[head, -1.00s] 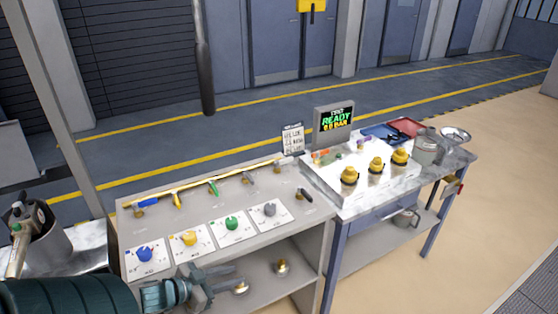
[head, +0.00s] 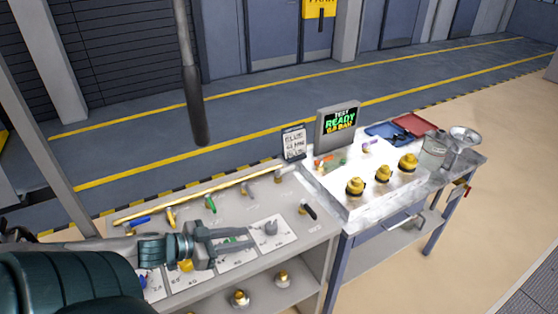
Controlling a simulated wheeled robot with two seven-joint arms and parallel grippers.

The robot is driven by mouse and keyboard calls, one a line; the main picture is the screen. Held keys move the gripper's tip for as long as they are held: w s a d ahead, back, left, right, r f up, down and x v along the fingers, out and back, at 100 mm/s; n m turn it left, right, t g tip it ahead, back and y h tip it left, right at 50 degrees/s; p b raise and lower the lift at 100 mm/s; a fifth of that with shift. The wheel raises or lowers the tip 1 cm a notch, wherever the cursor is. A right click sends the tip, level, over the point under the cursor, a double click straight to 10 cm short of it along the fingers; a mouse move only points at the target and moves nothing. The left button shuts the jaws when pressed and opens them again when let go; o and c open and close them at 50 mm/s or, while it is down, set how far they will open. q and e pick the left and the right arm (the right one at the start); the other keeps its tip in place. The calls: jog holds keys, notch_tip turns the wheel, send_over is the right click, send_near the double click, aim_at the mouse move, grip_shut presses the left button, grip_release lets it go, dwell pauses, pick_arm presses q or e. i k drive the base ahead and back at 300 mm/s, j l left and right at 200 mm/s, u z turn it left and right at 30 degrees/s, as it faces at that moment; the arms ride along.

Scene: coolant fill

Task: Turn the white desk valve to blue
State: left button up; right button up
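A pale grey-white knob (head: 271,228) stands on a white card at the right end of the row of cards on the desk (head: 318,230). A green knob (head: 230,240) is just left of it, partly hidden by my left gripper. A yellow knob (head: 185,265) and a blue knob (head: 144,282) are further left, partly covered by my arm. My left gripper (head: 249,238) reaches in from the left over the green knob's card. Its two fingers are apart and point right towards the grey-white knob, with no visible contact with it. My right gripper is not in view.
A yellow pipe (head: 215,194) with coloured handles runs along the desk's back. A black handle (head: 308,211) is at its right. Yellow-topped fittings (head: 383,174) and a jug (head: 433,150) are on the right-hand table.

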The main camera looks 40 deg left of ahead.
aim_at(278, 172)
jog(key=i+j, duration=0.45)
jog(key=j, duration=0.25)
jog(key=i+j, duration=0.25)
jog(key=j, duration=0.1)
